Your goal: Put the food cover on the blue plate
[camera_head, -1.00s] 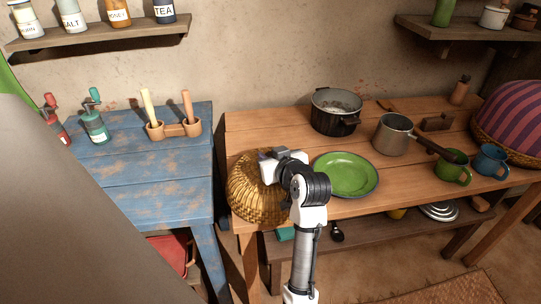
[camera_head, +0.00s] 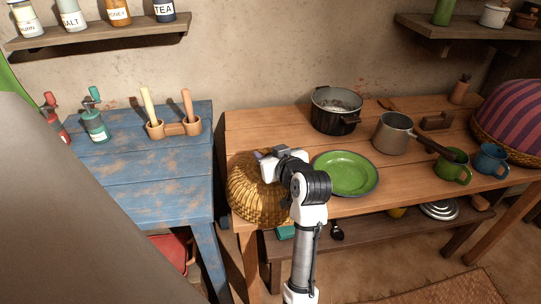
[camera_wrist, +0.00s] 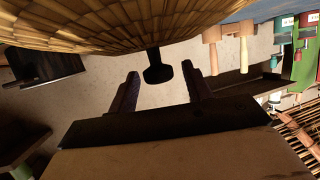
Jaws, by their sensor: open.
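The food cover (camera_head: 257,192) is a golden woven dome at the left front end of the wooden table. A plate (camera_head: 346,173) right of it is green with a dark rim; I see no blue plate. My gripper (camera_head: 261,157) is over the top of the cover in the head view. In the wrist view, my gripper (camera_wrist: 162,88) is open and empty, and the cover (camera_wrist: 120,22) fills the top. Its dark knob (camera_wrist: 158,70) shows between the two fingers, not gripped. The knob is hidden in the head view.
A dark pot (camera_head: 337,109) and a saucepan (camera_head: 393,133) stand behind the plate. Green (camera_head: 452,166) and blue (camera_head: 491,159) mugs and a striped dome (camera_head: 513,118) are at right. A blue table (camera_head: 140,160) stands left, across a gap. The plate's top is clear.

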